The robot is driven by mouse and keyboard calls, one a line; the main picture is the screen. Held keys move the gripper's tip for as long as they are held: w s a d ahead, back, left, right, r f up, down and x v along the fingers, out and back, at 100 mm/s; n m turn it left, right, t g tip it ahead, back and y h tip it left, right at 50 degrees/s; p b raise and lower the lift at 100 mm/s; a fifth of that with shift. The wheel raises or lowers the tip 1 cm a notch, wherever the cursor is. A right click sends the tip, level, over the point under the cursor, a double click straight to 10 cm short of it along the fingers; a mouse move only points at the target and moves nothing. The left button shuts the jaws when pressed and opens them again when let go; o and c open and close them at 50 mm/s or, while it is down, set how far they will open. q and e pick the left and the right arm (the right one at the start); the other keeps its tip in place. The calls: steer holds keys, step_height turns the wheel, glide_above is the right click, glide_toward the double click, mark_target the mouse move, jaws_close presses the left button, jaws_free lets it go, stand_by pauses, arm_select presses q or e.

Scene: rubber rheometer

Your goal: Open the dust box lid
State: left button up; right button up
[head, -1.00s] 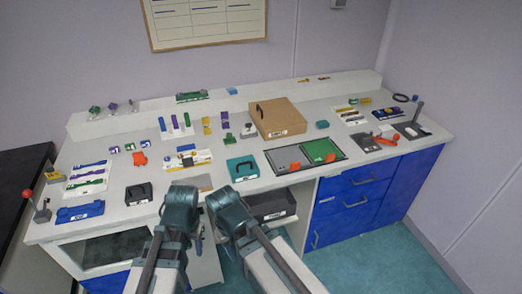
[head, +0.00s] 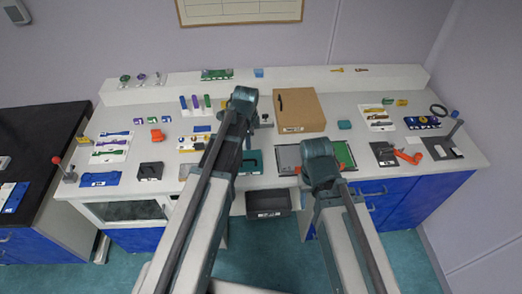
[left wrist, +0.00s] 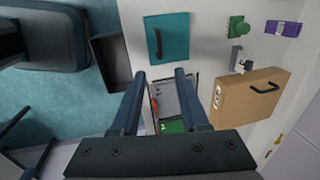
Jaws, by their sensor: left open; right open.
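A tan box (head: 303,108) with a black handle on its top and a small white label on its front stands at the back of the bench. Its top looks closed; the label is too small to read, so I cannot tell whether it is the dust box. It also shows in the left wrist view (left wrist: 236,102), to the right of the fingers. My left gripper (head: 243,94) is above the bench, just left of the tan box. Its open, empty fingers show in the left wrist view (left wrist: 160,72). My right gripper (head: 318,147) is open, in front of the tan box.
A teal case (left wrist: 178,40) with a black handle sits near the bench's front edge. A black bin (head: 268,203) is below the bench top. A tray with a green section (head: 344,154) lies under my right gripper. Several small coloured parts crowd the bench.

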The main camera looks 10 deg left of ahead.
arm_select(q)
steer(key=shift+s+a+f, duration=0.1)
steer(key=shift+f, duration=0.05)
steer(key=b, duration=1.4)
glide_toward(249, 160)
steer(key=f, duration=0.2)
steer(key=w+f, duration=0.1)
steer(key=f, duration=0.4)
steer(key=shift+w+a+f, duration=0.3)
steer(key=shift+w, duration=0.05)
steer(key=shift+r, duration=0.1)
steer(key=shift+c, duration=0.2)
jaws_close()
